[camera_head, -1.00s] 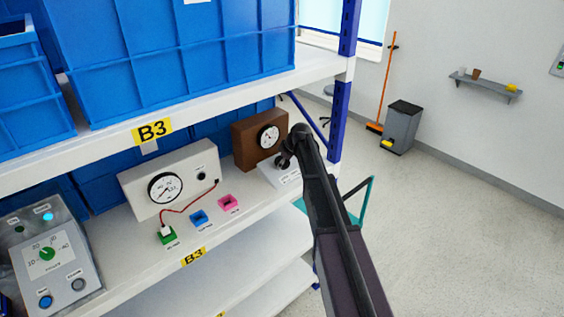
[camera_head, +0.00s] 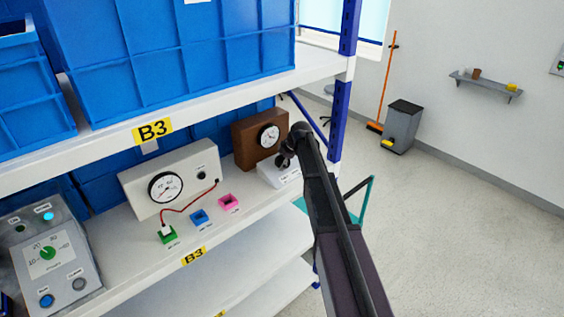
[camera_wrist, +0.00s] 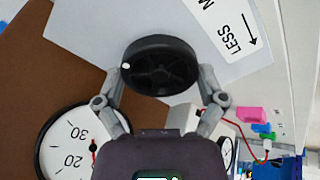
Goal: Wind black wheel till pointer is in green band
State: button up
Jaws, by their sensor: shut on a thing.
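The black wheel (camera_wrist: 160,62) sits on a white box and bears a white dot on its left rim in the wrist view. My gripper (camera_wrist: 160,76) is shut on it, one finger at each side. In the head view my gripper (camera_head: 287,150) largely hides the wheel above the white box (camera_head: 281,173). A round gauge (camera_wrist: 76,147) on a brown housing (camera_wrist: 45,65) shows 20 and 30 in the wrist view, partly cut off. A little red shows near its right edge. The gauge (camera_head: 268,136) is too small in the head view to read; no green band can be made out.
A label reading LESS with an arrow (camera_wrist: 236,38) lies beside the wheel. A cream gauge box (camera_head: 170,180), coloured sockets and a grey control box (camera_head: 48,255) stand to the left on the shelf. A blue rack post (camera_head: 340,110) rises close to my arm.

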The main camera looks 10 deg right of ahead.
jog(key=o, duration=0.8)
jog(key=shift+m, duration=0.4)
